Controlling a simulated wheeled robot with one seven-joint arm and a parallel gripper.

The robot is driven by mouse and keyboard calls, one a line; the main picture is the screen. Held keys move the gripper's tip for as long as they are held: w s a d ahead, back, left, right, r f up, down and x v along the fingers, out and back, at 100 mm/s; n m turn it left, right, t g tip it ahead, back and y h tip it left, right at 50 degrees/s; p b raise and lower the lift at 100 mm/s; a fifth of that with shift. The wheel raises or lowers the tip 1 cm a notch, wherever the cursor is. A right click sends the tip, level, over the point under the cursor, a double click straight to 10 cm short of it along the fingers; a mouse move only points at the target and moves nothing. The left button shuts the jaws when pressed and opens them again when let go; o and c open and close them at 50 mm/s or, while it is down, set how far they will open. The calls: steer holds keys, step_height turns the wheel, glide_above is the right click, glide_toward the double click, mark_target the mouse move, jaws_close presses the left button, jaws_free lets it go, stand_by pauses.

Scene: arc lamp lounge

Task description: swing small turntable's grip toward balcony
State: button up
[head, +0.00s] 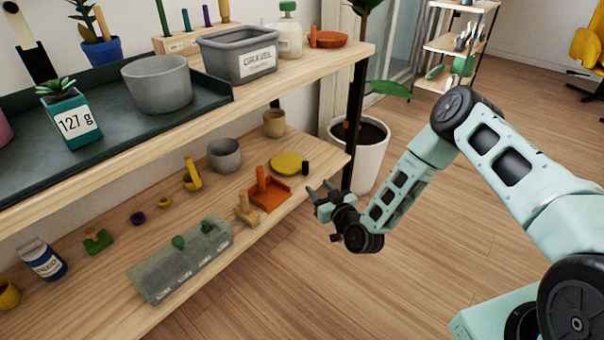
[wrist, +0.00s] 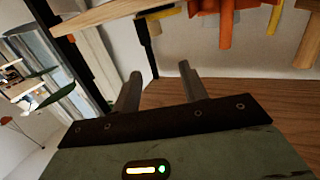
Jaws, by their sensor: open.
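A yellow disc (head: 286,163) lies on the lower shelf, with a short dark upright peg (head: 305,168) at its right edge. An orange-brown disc (head: 330,40) with an upright orange peg (head: 312,36) sits at the right end of the upper shelf. Both look like turntables with a grip; I cannot tell from looks which is the small one. My gripper (head: 321,188) is open and empty, off the front edge of the lower shelf, below and right of the yellow disc and apart from it. Its two fingers also show in the wrist view (wrist: 160,77).
An orange tray with an upright handle (head: 269,192) and a wooden piece (head: 247,212) stand left of my gripper. A black shelf post (head: 355,130) and a white planter (head: 366,155) stand behind it. Glass doors (head: 393,45) are at the back. The floor (head: 420,260) is clear.

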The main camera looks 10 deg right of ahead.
mark_target(307, 167)
steer(key=shift+m+t+h, duration=0.4)
steer(key=shift+m+h, duration=0.1)
steer(key=shift+h, duration=0.1)
steer(key=w+b, duration=0.2)
steer(key=w, duration=0.3)
steer(key=w+f+b, duration=0.1)
steer(key=w, duration=0.5)
steer(key=w+a+f+b, duration=0.1)
steer(key=w+b, duration=0.1)
steer(key=w, duration=0.4)
steer(key=shift+f+b, duration=0.1)
steer(key=shift+b, duration=0.2)
steer(key=shift+s, duration=0.1)
jaws_close()
